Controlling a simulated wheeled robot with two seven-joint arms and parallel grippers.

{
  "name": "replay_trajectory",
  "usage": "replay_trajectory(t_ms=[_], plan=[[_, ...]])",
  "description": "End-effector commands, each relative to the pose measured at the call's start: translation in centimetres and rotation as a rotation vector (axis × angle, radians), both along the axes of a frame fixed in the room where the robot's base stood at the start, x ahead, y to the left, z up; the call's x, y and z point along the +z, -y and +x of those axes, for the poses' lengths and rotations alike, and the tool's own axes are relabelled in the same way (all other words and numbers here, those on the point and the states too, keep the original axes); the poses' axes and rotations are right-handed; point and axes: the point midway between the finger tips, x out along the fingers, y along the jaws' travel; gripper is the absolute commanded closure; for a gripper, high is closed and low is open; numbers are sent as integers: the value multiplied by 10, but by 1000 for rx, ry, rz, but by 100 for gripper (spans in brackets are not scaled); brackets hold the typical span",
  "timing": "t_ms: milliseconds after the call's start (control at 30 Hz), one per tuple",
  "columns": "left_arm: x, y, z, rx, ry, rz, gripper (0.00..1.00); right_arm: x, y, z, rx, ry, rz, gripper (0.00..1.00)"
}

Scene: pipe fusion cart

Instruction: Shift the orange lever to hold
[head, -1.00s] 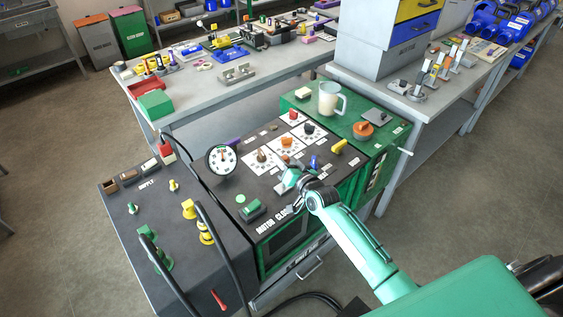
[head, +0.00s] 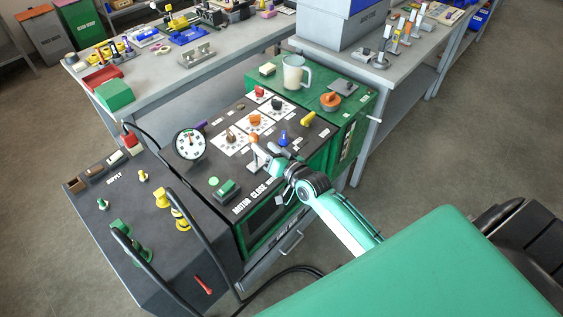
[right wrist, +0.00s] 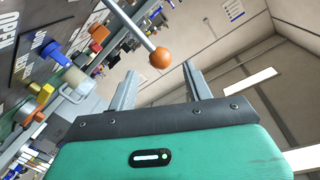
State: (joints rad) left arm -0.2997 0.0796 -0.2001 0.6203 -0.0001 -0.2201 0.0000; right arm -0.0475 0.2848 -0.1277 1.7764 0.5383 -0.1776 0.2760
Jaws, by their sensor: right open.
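The orange lever is a metal rod with an orange ball (right wrist: 160,57) at its end, seen in the right wrist view. Its rod leads up and left toward the dark panel. My right gripper (right wrist: 159,70) is open, and the ball shows between and just beyond its two fingertips, with no clear contact. In the head view, my right gripper (head: 261,152) is over the front of the dark panel (head: 210,130), and the lever is hard to tell from the fingers. The hold marking cannot be read. My left gripper is out of view.
An orange knob (head: 254,119), a blue knob (head: 283,139) and a yellow handle (head: 308,118) stand near my right gripper. A round gauge (head: 190,144) and a green switch (head: 226,188) are to its left. A pitcher (head: 295,73) stands on the green top behind.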

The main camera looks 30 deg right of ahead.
Motion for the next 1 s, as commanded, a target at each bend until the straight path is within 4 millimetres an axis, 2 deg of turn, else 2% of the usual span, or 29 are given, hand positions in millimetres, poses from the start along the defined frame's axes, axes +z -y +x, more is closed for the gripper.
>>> replay_trajectory(t_ms=[200,400,600,1000], plan=[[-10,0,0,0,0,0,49,0,9,-39,0,-2,0,49],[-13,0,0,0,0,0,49,2,14,-61,0,-2,0,49],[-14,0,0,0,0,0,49,4,16,-69,0,-1,1,49],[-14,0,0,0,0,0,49,4,16,-69,0,-1,1,49]])
